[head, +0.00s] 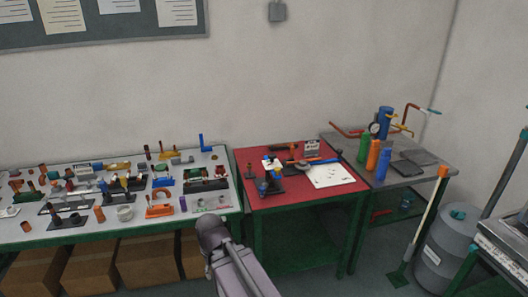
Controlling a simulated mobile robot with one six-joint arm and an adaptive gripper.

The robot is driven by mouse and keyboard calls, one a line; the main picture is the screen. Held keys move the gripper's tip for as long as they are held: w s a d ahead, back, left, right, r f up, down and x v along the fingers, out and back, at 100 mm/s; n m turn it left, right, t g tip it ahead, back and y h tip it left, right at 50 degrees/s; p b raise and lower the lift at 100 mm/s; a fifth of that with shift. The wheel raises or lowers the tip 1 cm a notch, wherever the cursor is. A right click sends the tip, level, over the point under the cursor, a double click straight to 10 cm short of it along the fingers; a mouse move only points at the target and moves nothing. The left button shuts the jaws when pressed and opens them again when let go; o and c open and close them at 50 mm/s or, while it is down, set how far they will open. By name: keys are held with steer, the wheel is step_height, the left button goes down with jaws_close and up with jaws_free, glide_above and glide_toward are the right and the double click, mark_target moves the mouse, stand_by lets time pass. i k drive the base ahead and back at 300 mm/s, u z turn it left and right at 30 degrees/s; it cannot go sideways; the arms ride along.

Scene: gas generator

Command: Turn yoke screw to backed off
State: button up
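I cannot pick out the yoke screw for certain at this size. On the grey bench at the right stands a blue cylinder (385,122) with a round gauge (375,128), orange pipes and small handles. On the red-topped table stands a small dark and blue fixture (270,184), whose details are too small to read. A grey link of my arm rises from the bottom middle, in front of the gap between the left table and the red table. My gripper is not in view.
A long table (222,217) at the left holds many small parts. Green, orange and blue bottles (382,164) stand near the grey bench's front. A white sheet (330,175) lies on the red table. A grey drum (449,238) and a leaning pole (424,220) stand at the right.

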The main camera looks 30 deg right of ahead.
mark_target(272, 156)
steer(key=u, duration=0.05)
steer(key=i, duration=0.85)
steer(key=z, duration=0.1)
